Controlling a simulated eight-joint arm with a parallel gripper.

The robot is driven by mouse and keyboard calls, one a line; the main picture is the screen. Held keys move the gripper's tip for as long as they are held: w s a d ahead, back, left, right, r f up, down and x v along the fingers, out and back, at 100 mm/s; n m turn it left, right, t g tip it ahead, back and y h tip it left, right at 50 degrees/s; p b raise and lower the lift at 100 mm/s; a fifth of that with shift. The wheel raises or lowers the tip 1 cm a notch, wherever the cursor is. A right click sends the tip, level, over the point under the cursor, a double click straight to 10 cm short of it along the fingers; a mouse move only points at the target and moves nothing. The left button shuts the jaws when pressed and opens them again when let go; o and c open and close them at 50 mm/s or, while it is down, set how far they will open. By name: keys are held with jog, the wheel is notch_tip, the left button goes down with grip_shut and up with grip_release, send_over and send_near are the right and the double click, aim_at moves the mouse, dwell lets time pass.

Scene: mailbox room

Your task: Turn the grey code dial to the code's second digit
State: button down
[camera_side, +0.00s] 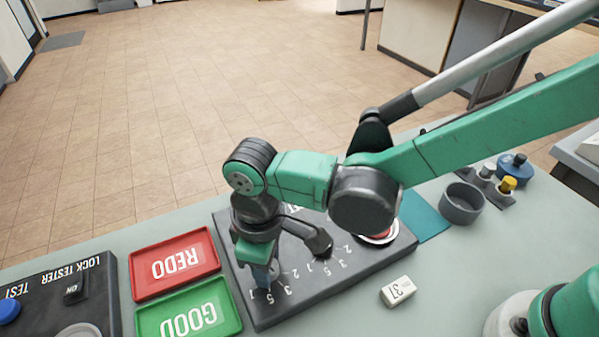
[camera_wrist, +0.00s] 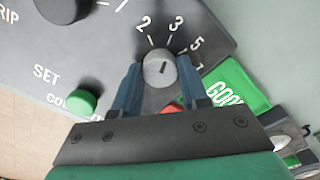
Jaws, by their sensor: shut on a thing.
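The grey code dial (camera_wrist: 160,72) sits on the dark panel (camera_wrist: 110,50), with the digits 2, 3, 5 and 1 printed around it. My gripper (camera_wrist: 158,80) has its two blue fingers closed on opposite sides of the dial. A short dark mark on the dial stands nearly upright in the wrist view; I cannot tell for sure which digit it points to. In the side view my gripper (camera_side: 262,283) reaches down to the panel's near left end and hides the dial. A white tag (camera_side: 397,291) with two characters, perhaps 31 or 37, lies right of the panel.
A red REDO tray (camera_side: 175,263) and a green GOOD tray (camera_side: 190,315) lie left of the panel. The lock tester (camera_side: 50,300) stands farther left. A black knob (camera_side: 320,242) rises beside my gripper. A grey bowl (camera_side: 461,203) stands at the right.

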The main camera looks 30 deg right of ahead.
jog(key=m, duration=0.4)
jog(key=shift+m, duration=1.8)
jog(key=shift+c, duration=2.3)
grip_release()
jog(key=shift+r, duration=2.85)
